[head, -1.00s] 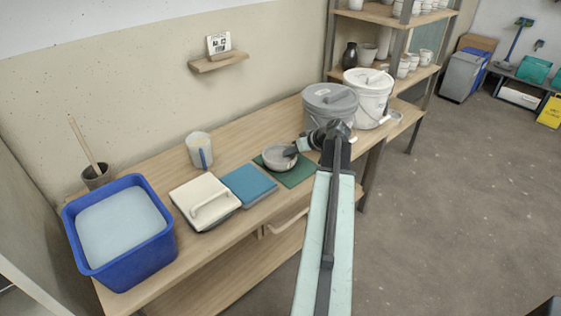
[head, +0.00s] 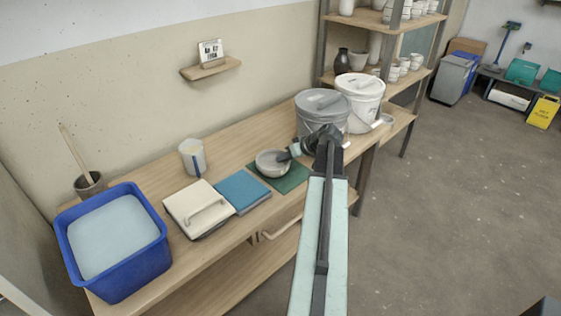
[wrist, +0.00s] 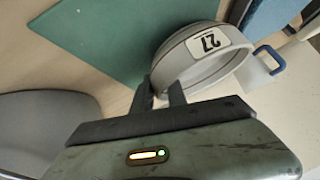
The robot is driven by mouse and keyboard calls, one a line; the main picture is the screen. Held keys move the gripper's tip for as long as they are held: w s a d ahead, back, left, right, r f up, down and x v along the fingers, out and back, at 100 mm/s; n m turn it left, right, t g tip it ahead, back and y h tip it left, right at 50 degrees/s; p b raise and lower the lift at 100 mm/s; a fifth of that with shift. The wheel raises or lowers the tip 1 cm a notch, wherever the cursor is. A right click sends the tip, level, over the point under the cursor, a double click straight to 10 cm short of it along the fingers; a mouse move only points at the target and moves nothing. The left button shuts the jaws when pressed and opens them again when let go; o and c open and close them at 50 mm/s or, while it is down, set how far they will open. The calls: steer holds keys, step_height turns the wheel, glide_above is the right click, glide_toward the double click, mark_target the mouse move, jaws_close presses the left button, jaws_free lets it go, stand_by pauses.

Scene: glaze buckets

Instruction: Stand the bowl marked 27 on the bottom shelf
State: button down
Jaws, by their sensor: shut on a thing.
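The grey-white bowl (head: 270,162) is at the front of the workbench, at the green mat (head: 293,178). In the wrist view the bowl (wrist: 215,72) shows a white label reading 27, upside down in the picture. My gripper (head: 285,155) is shut on the bowl's rim from the right; its dark fingers (wrist: 164,92) meet the rim in the wrist view. I cannot tell whether the bowl touches the mat or hangs just above it. A shelf unit (head: 385,24) stands at the back right, with its lowest visible board (head: 398,124) partly hidden by buckets.
A grey lidded bucket (head: 310,125) and a white one (head: 360,98) stand just behind my gripper. Open floor lies right.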

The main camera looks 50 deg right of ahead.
step_height(320, 180, up, 4)
steer(key=p, duration=0.4)
steer(key=shift+r, duration=0.2)
steer(key=s+d, duration=0.3)
steer(key=s, duration=0.4)
steer(key=s+d, duration=0.4)
steer(key=s, duration=0.3)
steer(key=shift+s+r, duration=0.15)
steer(key=shift+r, duration=0.1)
steer(key=shift+d, duration=0.1)
